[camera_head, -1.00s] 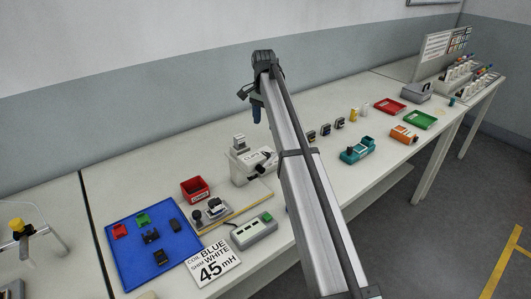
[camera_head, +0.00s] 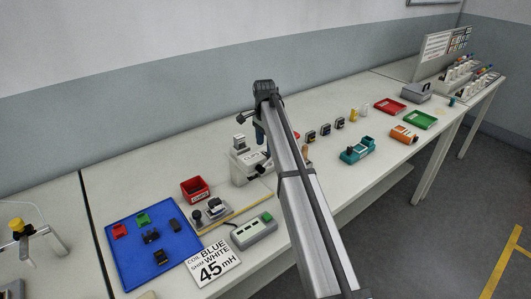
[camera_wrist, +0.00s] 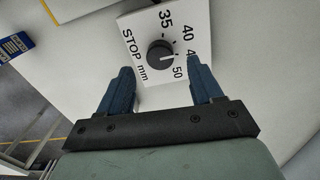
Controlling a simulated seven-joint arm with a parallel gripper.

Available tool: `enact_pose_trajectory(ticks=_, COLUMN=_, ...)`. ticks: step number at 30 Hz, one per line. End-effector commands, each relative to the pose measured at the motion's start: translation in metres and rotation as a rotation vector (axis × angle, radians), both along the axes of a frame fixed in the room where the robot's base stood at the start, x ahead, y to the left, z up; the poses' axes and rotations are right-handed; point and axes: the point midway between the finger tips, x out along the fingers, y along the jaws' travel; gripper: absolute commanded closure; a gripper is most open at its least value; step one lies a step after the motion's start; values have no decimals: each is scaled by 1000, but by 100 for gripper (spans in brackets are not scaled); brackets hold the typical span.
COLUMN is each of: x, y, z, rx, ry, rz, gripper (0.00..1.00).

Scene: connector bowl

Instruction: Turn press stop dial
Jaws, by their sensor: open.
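The press (camera_head: 246,164) is a pale machine near the middle of the table in the head view; my arm partly hides its right side. In the wrist view the stop dial is a round black knob (camera_wrist: 160,52) on a white plate (camera_wrist: 183,22) marked "STOP mm" with 35, 40 and 50 around it; another number is partly hidden by the right finger. A light mark on the knob seems to point towards 50. My gripper (camera_wrist: 160,65) is open, its blue fingers on either side of the knob in the picture and apart from it. It also shows above the press in the head view (camera_head: 260,134).
A red bin (camera_head: 195,189), a small fixture (camera_head: 211,212), a grey box with a green button (camera_head: 253,231) and a blue tray (camera_head: 128,264) lie left and in front of the press. Small black units (camera_head: 325,130) and a teal device (camera_head: 357,150) stand to the right.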

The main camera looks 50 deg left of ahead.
Motion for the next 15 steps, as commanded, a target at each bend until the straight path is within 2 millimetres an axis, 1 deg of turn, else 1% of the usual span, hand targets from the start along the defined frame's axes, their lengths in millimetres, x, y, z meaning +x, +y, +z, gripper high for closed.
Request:
enact_pose_trajectory(ticks=1, x=0, y=-1, z=-8, rx=0, ry=0, rz=0, gripper=35)
enact_pose_trajectory(ticks=3, x=0, y=-1, z=-18, rx=-1, ry=0, rz=0, gripper=35)
enact_pose_trajectory(ticks=6, x=0, y=-1, z=-30, rx=-1, ry=0, rz=0, gripper=35)
enact_pose_trajectory(ticks=10, x=0, y=-1, z=-39, rx=1, ry=0, rz=1, gripper=35)
enact_pose_trajectory(ticks=15, x=0, y=-1, z=-44, rx=1, ry=0, rz=1, gripper=35)
